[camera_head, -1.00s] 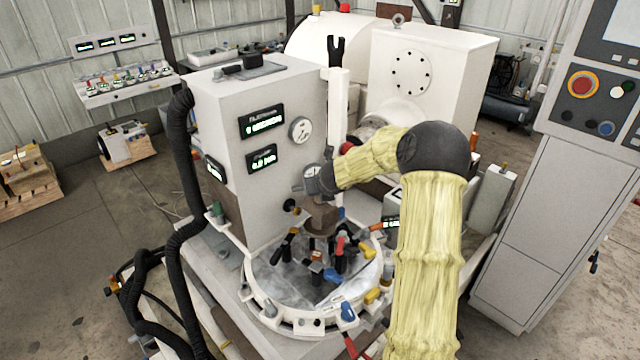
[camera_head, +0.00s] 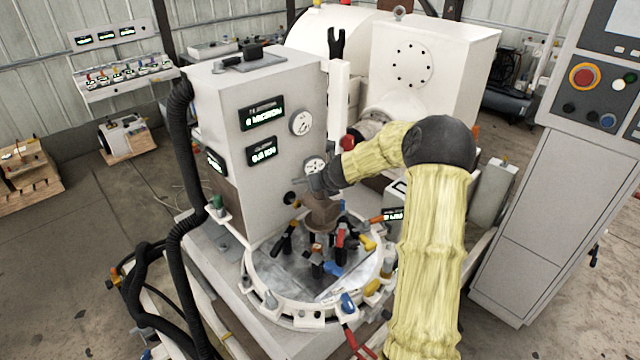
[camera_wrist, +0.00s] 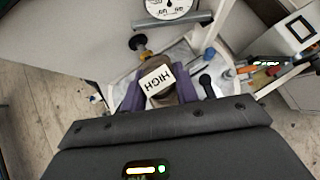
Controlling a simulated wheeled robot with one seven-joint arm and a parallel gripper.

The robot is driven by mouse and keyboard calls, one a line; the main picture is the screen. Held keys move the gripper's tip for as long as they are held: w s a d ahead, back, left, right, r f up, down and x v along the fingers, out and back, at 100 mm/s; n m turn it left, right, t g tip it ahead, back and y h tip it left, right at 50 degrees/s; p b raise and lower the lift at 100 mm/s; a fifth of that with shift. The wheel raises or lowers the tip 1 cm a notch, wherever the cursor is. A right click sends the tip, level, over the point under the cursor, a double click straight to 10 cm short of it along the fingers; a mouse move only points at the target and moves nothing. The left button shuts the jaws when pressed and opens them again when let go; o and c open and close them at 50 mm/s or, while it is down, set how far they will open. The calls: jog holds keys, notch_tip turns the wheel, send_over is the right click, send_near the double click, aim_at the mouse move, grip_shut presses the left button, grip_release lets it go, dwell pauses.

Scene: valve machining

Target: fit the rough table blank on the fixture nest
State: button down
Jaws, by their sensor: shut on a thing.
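The rough table blank (camera_head: 320,216) is a brown block over the middle of the round fixture table (camera_head: 293,287). My gripper (camera_wrist: 160,92) is shut on it, with a purple finger on each side in the wrist view. There a white label reading HIGH (camera_wrist: 157,82) shows between the fingers. The fixture nest (camera_head: 316,256) lies under the blank among dark posts and clamps with coloured tips. My gripper and the blank hide much of it, and I cannot tell whether the blank touches it.
A white machine cabinet (camera_head: 255,130) with displays and gauges stands close behind and left of the blank. Clamps with a black handle (camera_head: 283,240) and a blue tip (camera_head: 333,268) crowd the table. A control cabinet (camera_head: 545,220) stands at the right.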

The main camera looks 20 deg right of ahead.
aim_at(322, 201)
jog(key=shift+w+f+b, duration=0.1)
jog(key=shift+f+b, duration=2)
jog(key=shift+f, duration=0.05)
jog(key=shift+a, duration=0.1)
jog(key=shift+s, duration=0.2)
jog(key=shift+w+a, duration=0.1)
jog(key=shift+w, duration=0.15)
dwell(0.5)
jog(key=shift+f+b, duration=1.1)
jog(key=shift+b, duration=0.1)
jog(key=c, duration=1)
grip_release()
jog(key=shift+s+f, duration=0.15)
jog(key=shift+f, duration=0.05)
jog(key=p+v, duration=0.2)
jog(key=v, duration=1.5)
jog(key=shift+r, duration=0.3)
